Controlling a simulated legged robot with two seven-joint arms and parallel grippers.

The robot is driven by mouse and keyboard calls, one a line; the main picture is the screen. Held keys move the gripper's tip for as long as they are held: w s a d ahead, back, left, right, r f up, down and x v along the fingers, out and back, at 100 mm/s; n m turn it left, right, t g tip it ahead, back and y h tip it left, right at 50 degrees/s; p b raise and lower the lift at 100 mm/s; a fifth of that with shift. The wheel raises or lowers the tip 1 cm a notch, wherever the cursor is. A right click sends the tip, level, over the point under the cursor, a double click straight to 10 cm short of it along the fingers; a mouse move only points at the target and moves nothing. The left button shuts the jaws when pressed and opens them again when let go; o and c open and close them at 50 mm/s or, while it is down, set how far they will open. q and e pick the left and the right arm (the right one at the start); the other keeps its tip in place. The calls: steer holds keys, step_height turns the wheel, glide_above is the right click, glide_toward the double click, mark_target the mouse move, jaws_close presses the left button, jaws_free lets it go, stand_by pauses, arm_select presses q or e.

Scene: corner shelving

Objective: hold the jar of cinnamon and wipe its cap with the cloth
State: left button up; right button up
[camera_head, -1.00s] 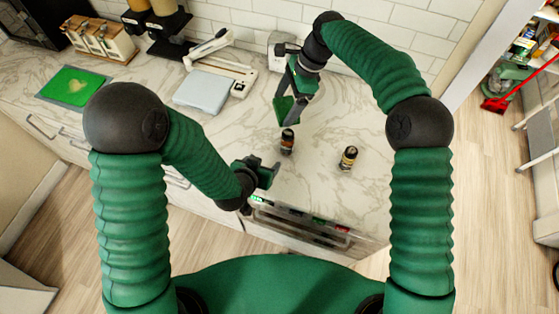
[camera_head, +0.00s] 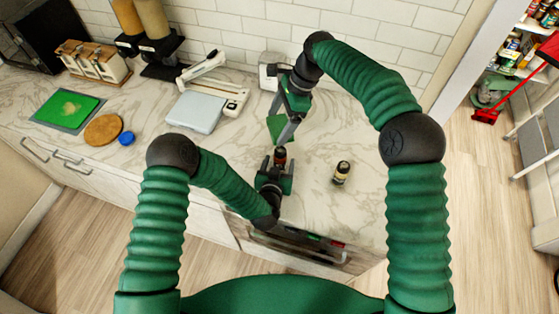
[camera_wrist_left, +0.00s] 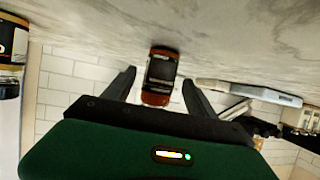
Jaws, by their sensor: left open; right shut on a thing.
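A small jar with reddish-brown contents and a dark label (camera_head: 280,157) stands on the marble counter; I take it for the cinnamon, its label too small to read. In the left wrist view, which is upside down, the jar (camera_wrist_left: 160,72) shows between and beyond my open fingers. My left gripper (camera_head: 275,171) is open right at the jar's near side, not closed on it. My right gripper (camera_head: 287,128) is shut on a green cloth (camera_head: 277,127), held above and behind the jar.
A second dark jar with a yellowish label (camera_head: 341,172) stands to the right; it also shows in the left wrist view (camera_wrist_left: 12,45). A pale slicer or scale (camera_head: 195,111), round wooden board (camera_head: 103,129), blue lid (camera_head: 126,138) and green board (camera_head: 66,109) lie left. The counter's front edge is close.

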arm_select(q)
steer(key=shift+d+x, duration=0.2)
steer(key=shift+x, duration=0.7)
steer(key=shift+a, duration=0.1)
steer(key=shift+s+a, duration=0.1)
steer(key=c, duration=0.5)
jaws_close()
steer(key=shift+o, duration=1.6)
jaws_free()
